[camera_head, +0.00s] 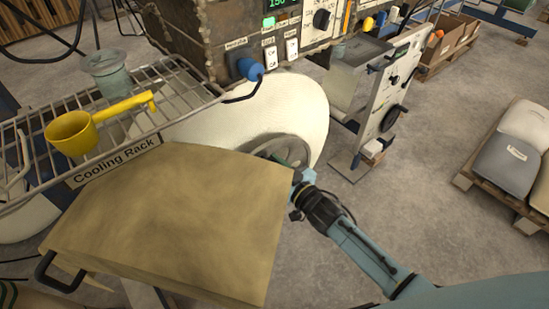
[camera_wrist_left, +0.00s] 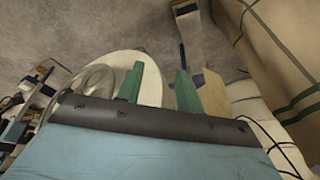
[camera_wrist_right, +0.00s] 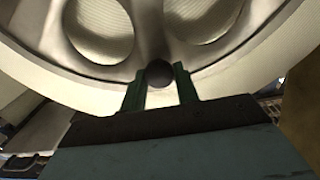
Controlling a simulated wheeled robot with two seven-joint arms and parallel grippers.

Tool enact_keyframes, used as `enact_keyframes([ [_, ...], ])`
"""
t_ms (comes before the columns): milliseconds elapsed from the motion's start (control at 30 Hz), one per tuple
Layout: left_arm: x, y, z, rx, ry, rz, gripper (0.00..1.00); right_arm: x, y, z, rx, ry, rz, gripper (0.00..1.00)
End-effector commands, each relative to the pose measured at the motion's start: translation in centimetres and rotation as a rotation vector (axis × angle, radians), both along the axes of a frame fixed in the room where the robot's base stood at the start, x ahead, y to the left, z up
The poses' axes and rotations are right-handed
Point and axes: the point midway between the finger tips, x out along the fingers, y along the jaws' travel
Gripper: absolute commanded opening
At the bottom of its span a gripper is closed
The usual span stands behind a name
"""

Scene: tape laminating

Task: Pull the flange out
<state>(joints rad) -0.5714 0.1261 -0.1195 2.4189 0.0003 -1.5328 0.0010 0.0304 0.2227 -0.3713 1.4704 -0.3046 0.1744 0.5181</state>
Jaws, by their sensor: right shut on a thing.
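The flange is a pale metal disc (camera_wrist_right: 150,30) with large round openings, filling the upper part of the right wrist view. Its dark round knob (camera_wrist_right: 158,72) sits between the fingertips of my right gripper (camera_wrist_right: 160,82), which is shut on it. In the head view the flange rim (camera_head: 263,147) shows at the end of a big white roll (camera_head: 235,115), with my right gripper (camera_head: 298,175) against it, partly hidden by the tan board. My left gripper (camera_wrist_left: 160,82) is open and empty in its wrist view; it is out of sight in the head view.
A tan board (camera_head: 180,215) hides much below. The Cooling Rack (camera_head: 175,105) holds a yellow cup (camera_head: 70,133) and a glass jar (camera_head: 106,70). A control machine (camera_head: 225,25) stands behind.

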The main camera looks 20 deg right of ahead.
Motion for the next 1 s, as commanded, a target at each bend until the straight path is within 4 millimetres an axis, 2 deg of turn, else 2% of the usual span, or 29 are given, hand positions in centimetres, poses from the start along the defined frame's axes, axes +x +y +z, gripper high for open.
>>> enact_keyframes([
  [267,-0.1,0.0,-0.1,0.002,0.005,0.000,0.36,-0.3,-0.2,-0.3,-0.001,0.004,0.001,0.00],
  [300,-0.1,0.0,-0.1,0.002,0.005,0.000,0.36,-0.3,-0.2,-0.3,-0.001,0.005,0.001,0.34],
  [433,-0.1,0.0,-0.1,0.002,0.005,0.000,0.36,-0.3,-0.1,-0.3,-0.001,0.004,0.001,0.51],
  [833,0.1,0.0,0.2,0.000,-0.004,0.000,0.36,-0.8,-0.4,-0.2,0.000,0.004,0.000,0.52],
  [1000,0.6,0.6,-2.4,0.017,0.019,-0.001,0.36,-3.0,-1.4,-0.1,-0.002,0.006,0.000,0.52],
])
